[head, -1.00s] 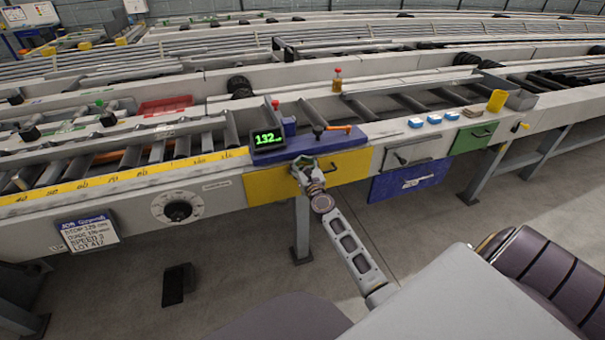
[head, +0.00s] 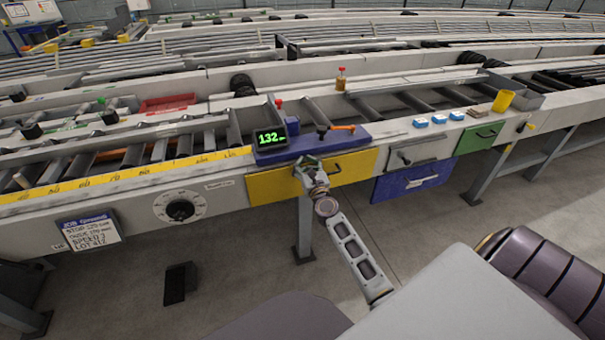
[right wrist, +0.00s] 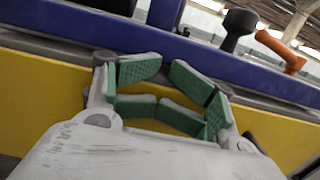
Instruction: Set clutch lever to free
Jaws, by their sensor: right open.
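A blue unit (head: 310,148) on the table's front edge carries a black-knobbed lever (head: 321,131) and an orange handle (head: 342,128) lying to the right. No clutch label is readable, so I cannot tell which one is the clutch lever. Both show at the top right of the right wrist view, the black knob (right wrist: 240,20) upright and the orange handle (right wrist: 281,50) slanting. My right gripper (head: 307,163) is open and empty, in front of the yellow panel just below the blue unit. Its green-padded fingers (right wrist: 168,88) hold nothing. My left gripper is out of view.
A yellow drawer front (head: 350,166) with a handle lies behind the gripper. A dial (head: 180,210) is farther left; a yellow cup (head: 503,100) stands at right.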

